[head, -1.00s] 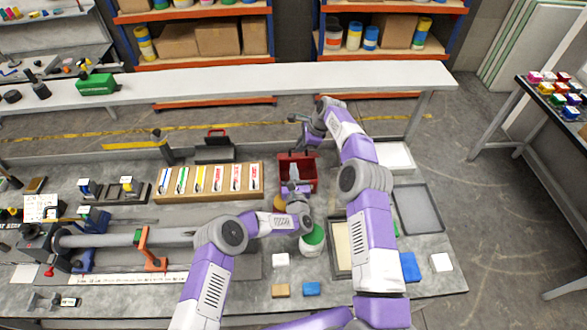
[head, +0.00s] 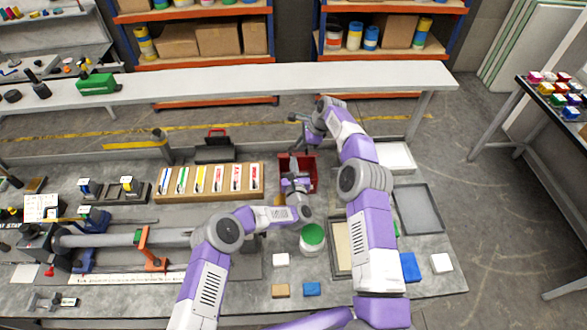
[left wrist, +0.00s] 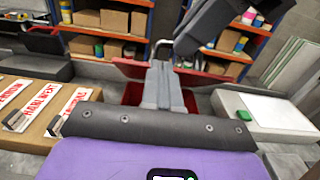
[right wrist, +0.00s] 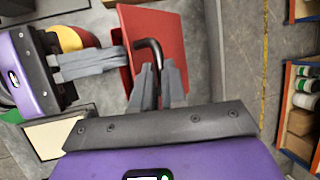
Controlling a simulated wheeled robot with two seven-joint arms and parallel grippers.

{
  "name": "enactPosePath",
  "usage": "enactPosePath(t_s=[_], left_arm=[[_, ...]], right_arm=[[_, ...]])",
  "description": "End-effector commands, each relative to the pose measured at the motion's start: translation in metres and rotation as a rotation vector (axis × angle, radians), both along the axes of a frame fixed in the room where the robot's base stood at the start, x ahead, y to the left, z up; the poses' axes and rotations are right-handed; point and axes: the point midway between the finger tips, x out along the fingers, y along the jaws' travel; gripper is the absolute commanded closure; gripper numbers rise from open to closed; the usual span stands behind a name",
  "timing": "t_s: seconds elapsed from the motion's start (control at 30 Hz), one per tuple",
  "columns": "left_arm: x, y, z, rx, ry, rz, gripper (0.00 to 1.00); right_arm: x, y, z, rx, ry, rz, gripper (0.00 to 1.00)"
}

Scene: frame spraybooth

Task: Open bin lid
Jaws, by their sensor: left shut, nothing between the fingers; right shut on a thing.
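The red bin (head: 311,176) stands near the back edge of the bench, largely covered by my left gripper in the head view. Its red lid (right wrist: 170,30) fills the upper middle of the right wrist view, with a dark bent handle (right wrist: 152,47). My right gripper (right wrist: 158,70) is shut on the lid handle, reaching over from behind the bin. My left gripper (left wrist: 163,72) is shut and empty at the bin's near side. Its fingertips also show beside the red lid in the right wrist view (right wrist: 122,60); whether they touch it is unclear. The bin's inside is mostly hidden.
A wooden rack of labelled cards (head: 208,184) stands left of the bin. A green-lidded jar (head: 312,236) is just in front of my left wrist. A grey tray (head: 418,208) and a white tray (head: 398,157) lie to the right.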

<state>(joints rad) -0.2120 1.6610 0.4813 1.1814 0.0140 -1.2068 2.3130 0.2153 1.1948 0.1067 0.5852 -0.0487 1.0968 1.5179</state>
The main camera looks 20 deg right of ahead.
Motion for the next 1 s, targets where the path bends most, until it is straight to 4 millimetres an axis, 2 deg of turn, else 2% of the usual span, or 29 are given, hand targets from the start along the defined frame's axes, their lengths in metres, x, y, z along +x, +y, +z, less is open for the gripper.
enactPosePath(t_s=[0.03,0.07,0.2,0.23,0.57,0.67,1.0], left_arm=[[0.003,0.002,0.002,-0.001,-0.005,0.004,1.00],[0.003,0.002,0.002,-0.001,-0.005,0.004,1.00],[0.003,0.002,0.002,-0.002,-0.005,0.005,1.00],[0.003,0.002,0.002,-0.002,-0.005,0.005,1.00],[0.004,0.003,0.000,-0.001,0.000,0.006,1.00],[0.004,0.004,0.000,-0.001,0.001,0.007,1.00],[0.002,0.003,-0.001,0.000,0.002,0.005,1.00]], right_arm=[[-0.006,-0.001,-0.013,-0.007,0.027,0.008,1.00],[-0.006,-0.001,-0.013,-0.006,0.028,0.008,0.85],[-0.006,0.000,-0.012,-0.004,0.028,0.009,0.63],[-0.006,0.000,-0.012,-0.004,0.028,0.009,0.62],[-0.007,0.000,-0.003,0.001,0.028,0.009,0.62],[-0.011,-0.004,0.009,0.000,0.025,0.009,0.62],[-0.030,-0.028,0.077,-0.005,0.009,0.005,0.62]])
